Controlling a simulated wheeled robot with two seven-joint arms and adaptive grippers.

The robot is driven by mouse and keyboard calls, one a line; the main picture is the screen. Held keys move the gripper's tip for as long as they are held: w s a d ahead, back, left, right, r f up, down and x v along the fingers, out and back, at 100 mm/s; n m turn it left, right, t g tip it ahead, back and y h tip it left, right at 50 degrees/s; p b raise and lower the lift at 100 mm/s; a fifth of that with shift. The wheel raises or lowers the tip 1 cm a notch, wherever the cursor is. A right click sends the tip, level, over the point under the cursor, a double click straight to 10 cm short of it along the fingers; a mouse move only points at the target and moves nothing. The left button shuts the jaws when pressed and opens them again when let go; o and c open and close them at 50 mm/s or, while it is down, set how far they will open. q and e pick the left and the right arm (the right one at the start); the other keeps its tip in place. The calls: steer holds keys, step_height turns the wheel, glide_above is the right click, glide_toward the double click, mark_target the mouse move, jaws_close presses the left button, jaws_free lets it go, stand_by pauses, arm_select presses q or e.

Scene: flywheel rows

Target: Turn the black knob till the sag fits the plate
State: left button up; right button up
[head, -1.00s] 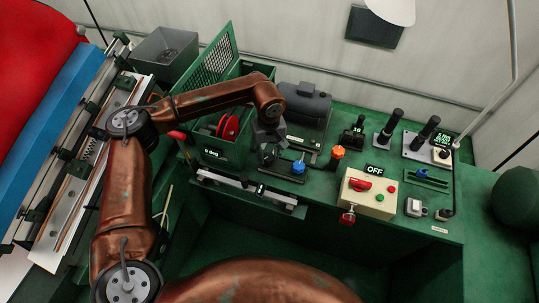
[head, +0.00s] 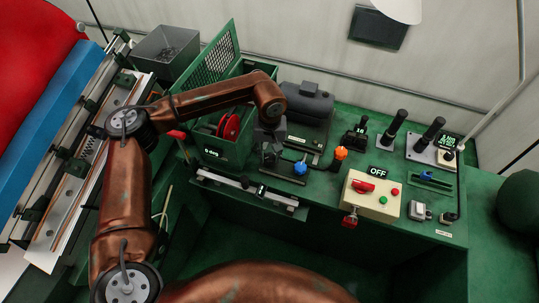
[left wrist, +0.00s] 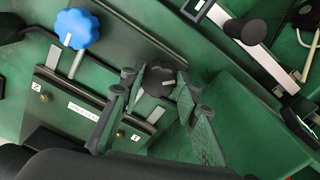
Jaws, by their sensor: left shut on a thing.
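The black knob (left wrist: 158,82) is a dark lobed knob in the middle of the left wrist view, between the two fingers of my left gripper (left wrist: 156,92). The gripper is shut on it. In the head view my left gripper (head: 270,153) reaches down over the green bench, left of the blue knob, and hides the black knob. A white label plate (left wrist: 84,109) is on the green panel below the blue knob; its text is too small to read. I cannot make out the sag itself. My right gripper is not in view.
A blue knob (head: 300,168) stands close by, also in the wrist view (left wrist: 77,29). An orange knob (head: 341,153) is right of it. A beige switch box (head: 372,195) and black levers (head: 397,121) are farther right. A green mesh guard (head: 218,60) stands open behind.

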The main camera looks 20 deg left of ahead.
mark_target(270, 158)
arm_select(q)
steer(key=o, duration=1.2)
steer(key=shift+c, duration=0.2)
step_height(270, 158, up, 12)
